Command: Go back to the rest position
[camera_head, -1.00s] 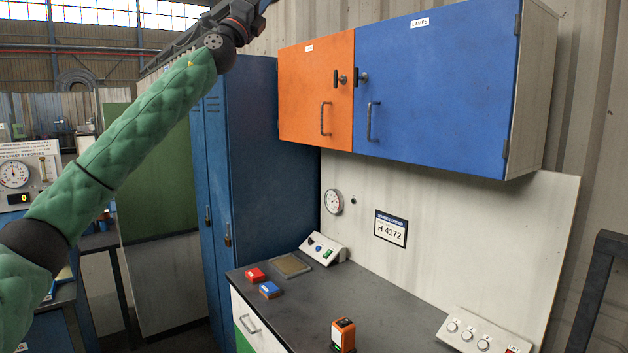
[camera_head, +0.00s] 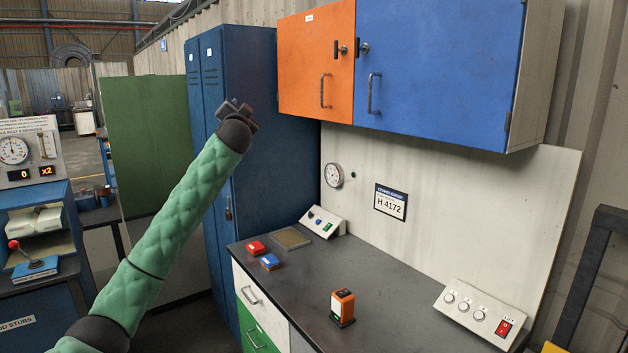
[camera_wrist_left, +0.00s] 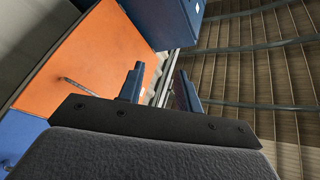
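My left arm, in a green quilted sleeve, reaches up from the bottom left in the head view. My left gripper (camera_head: 238,108) is at its top end, in front of the tall blue locker (camera_head: 258,160) and left of the orange cabinet door. In the left wrist view, the two fingers of my left gripper (camera_wrist_left: 160,85) stand apart with a clear gap and nothing between them. My right gripper is in neither view.
An orange cabinet door (camera_head: 316,62) and a blue one (camera_head: 435,70) hang above a dark worktop (camera_head: 390,300). A lever (camera_head: 30,262) stands at the left.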

